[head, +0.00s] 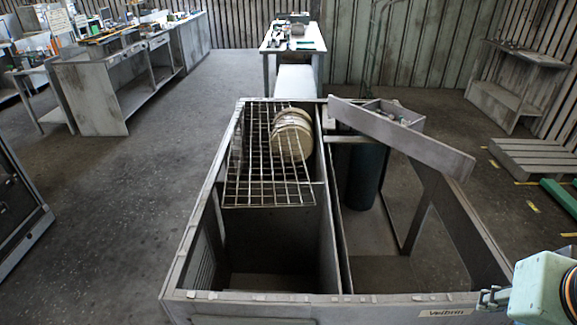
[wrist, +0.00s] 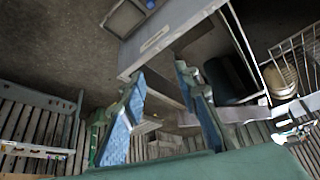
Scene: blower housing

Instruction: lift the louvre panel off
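The grey blower housing (head: 255,297) stands open-topped in the middle of the head view; its labelled wall also shows in the wrist view (wrist: 165,42). A slatted, louvre-like area (head: 203,268) shows low on the inside of its left wall; I cannot tell whether it is a separate panel. A plain grey board (head: 405,138) lies slanted across the right compartment; no slats show on it. My gripper (wrist: 160,82) is open, its blue-padded fingers apart with nothing between them. In the head view its green body is at the lower right, by the housing's front right corner.
A wire grid (head: 268,190) covers the back left compartment beside a tan round part (head: 292,135). A dark green cylinder (head: 365,175) stands in the right compartment. A bench (head: 292,45) stands behind, a long counter (head: 95,95) at left, a pallet (head: 535,158) at right.

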